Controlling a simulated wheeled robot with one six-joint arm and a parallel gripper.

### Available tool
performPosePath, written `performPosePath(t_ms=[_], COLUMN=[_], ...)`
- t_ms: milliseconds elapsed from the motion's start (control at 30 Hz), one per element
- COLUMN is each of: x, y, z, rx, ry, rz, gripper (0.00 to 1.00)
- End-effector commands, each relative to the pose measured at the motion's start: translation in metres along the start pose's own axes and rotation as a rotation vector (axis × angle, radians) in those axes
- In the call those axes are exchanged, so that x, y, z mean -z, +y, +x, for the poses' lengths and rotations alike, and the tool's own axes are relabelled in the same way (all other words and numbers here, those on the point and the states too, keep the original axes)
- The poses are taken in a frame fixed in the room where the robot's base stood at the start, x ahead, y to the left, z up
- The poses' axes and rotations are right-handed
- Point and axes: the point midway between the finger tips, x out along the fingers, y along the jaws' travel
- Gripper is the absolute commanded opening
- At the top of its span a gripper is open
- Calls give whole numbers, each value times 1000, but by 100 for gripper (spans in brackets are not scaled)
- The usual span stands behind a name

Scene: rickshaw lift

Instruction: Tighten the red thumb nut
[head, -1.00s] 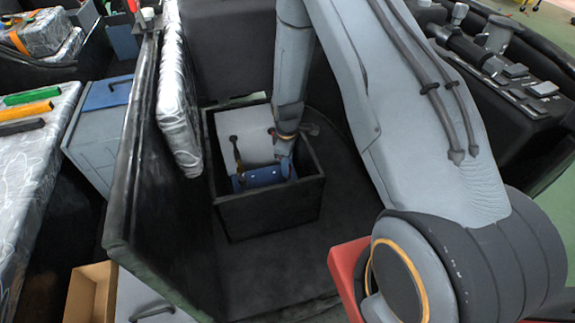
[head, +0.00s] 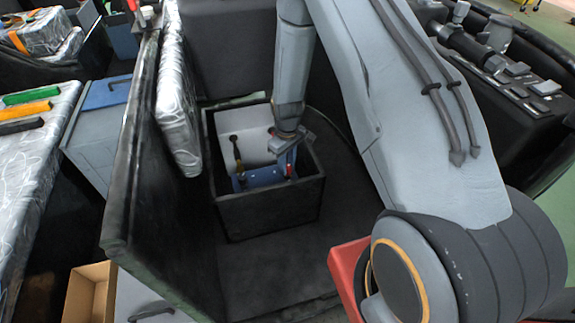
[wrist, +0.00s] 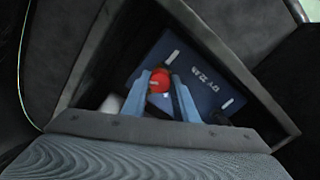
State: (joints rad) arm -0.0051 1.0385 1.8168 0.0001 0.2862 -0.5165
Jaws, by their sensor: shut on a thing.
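The red thumb nut (wrist: 159,81) shows in the wrist view between the tips of my gripper's two blue fingers (wrist: 163,90). My gripper is shut on it. Behind the nut is a blue plate (wrist: 205,78) with white markings. In the head view my gripper (head: 287,165) reaches down into a black open box (head: 268,212), at the right end of the blue plate (head: 262,177). The nut is too small and covered to make out clearly in the head view.
The black box walls stand close around my gripper. A silver-wrapped panel (head: 178,100) and a dark wall (head: 135,150) rise to the left. The dark floor (head: 270,270) in front is clear.

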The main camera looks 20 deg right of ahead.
Motion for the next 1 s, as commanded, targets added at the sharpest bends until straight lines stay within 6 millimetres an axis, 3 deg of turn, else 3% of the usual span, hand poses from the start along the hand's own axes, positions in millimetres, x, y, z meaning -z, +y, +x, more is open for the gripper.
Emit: performPosePath(t_ms=[1000], x=[0], y=[0], z=[0], rx=[0], ry=[0], rz=[962], gripper=[4])
